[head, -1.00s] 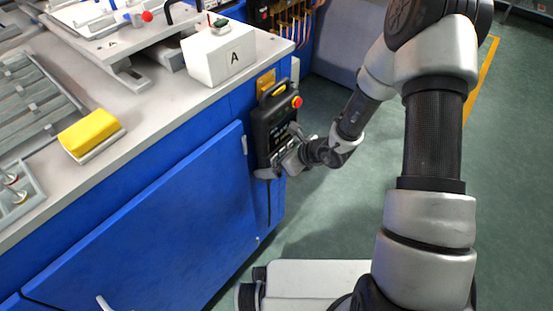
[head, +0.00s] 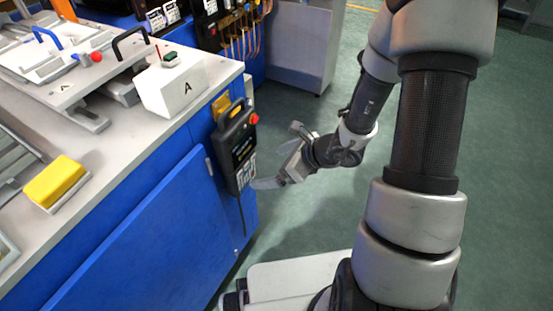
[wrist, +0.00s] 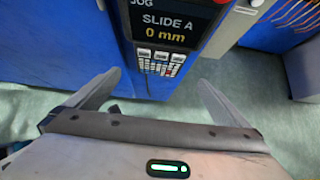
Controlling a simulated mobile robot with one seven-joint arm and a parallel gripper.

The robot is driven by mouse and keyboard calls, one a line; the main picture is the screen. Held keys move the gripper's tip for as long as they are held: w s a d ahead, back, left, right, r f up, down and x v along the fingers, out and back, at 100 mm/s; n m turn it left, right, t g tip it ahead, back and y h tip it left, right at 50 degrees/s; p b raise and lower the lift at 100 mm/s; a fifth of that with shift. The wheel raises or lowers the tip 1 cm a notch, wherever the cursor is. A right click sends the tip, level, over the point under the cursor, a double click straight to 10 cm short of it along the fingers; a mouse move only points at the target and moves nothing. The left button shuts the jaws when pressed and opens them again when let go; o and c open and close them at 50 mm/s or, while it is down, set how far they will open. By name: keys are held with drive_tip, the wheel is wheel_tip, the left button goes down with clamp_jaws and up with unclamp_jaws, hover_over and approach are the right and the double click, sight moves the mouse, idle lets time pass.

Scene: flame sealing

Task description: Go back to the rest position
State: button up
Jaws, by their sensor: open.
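My gripper (head: 270,160) is open and empty in the head view, just right of the black jog pendant. It is apart from the cabinet, over the green floor. The pendant (head: 236,140) hangs on the end of the blue cabinet and has a red button on top. In the wrist view the pendant (wrist: 165,55) is ahead, between and beyond the two spread fingers (wrist: 154,97). Its screen reads "JOG", "SLIDE A" and "0 mm", with a keypad below.
The blue cabinet (head: 150,235) with its light worktop (head: 120,135) fills the left side. Cables (head: 240,32) hang behind. Open green floor (head: 430,100) lies to the right.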

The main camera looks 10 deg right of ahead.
drive_tip(key=shift+v, duration=0.95)
drive_tip(key=s+a+r+n+g, duration=0.1)
drive_tip(key=s+a+r+n, duration=0.1)
drive_tip(key=s+r+n, duration=0.4)
drive_tip(key=s+a+r+n+g, duration=0.1)
drive_tip(key=a+r+n, duration=0.2)
drive_tip(key=r+n, duration=0.6)
drive_tip(key=s+d+r+n+t+h, duration=0.2)
drive_tip(key=s+d+r+n+h, duration=0.6)
drive_tip(key=d+r+n, duration=0.4)
wheel_tip(320, 180, up, 21)
drive_tip(key=s+a+m+y+p, duration=0.1)
drive_tip(key=p, duration=2)
drive_tip(key=shift+a+r, duration=0.15)
drive_tip(key=shift+r, duration=0.05)
